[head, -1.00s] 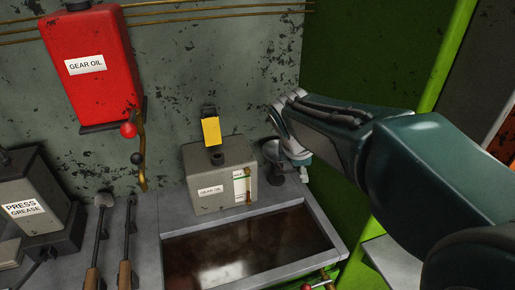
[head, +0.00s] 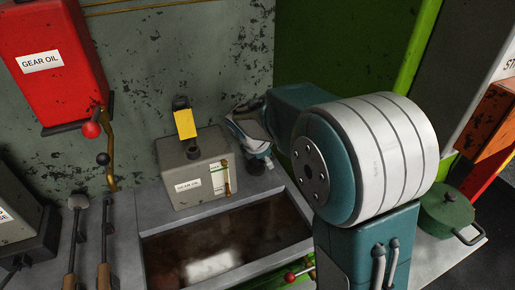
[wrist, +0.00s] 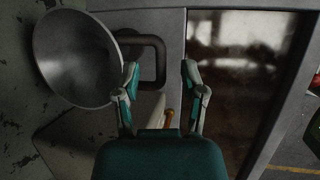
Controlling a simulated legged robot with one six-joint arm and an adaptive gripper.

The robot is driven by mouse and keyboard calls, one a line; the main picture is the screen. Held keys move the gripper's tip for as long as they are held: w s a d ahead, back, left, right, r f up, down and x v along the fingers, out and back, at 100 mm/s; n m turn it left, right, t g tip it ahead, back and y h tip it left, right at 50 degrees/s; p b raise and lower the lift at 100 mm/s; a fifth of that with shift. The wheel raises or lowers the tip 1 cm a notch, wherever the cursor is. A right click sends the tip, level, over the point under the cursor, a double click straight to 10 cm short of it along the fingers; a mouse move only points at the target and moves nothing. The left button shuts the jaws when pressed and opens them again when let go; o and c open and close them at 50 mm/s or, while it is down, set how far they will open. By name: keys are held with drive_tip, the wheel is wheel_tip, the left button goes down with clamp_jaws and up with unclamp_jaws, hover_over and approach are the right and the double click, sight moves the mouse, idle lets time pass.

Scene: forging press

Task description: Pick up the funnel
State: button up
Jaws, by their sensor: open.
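The funnel (wrist: 72,62) shows in the wrist view as a wide grey metal cone at the upper left, with a dark loop handle (wrist: 160,62) on its right side. My gripper (wrist: 159,70) is open, with one finger on each side of the handle in this view. I cannot tell whether either finger touches it. In the head view my gripper (head: 252,145) is at the grey shelf's back right corner, right of the gear oil box, and hides most of the funnel.
A grey gear oil box (head: 187,182) with a yellow flap (head: 185,124) stands left of my gripper. A dark oil basin (head: 225,250) lies in front. A red gear oil tank (head: 55,60) hangs on the wall. A green pot (head: 450,212) is at right.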

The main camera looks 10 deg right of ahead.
drive_tip(key=shift+x, duration=1.05)
drive_tip(key=shift+a, duration=0.1)
drive_tip(key=shift+c, duration=0.3)
clamp_jaws()
drive_tip(key=shift+r, duration=0.15)
wheel_tip(320, 180, up, 21)
drive_tip(key=shift+s, duration=0.15)
idle(0.5)
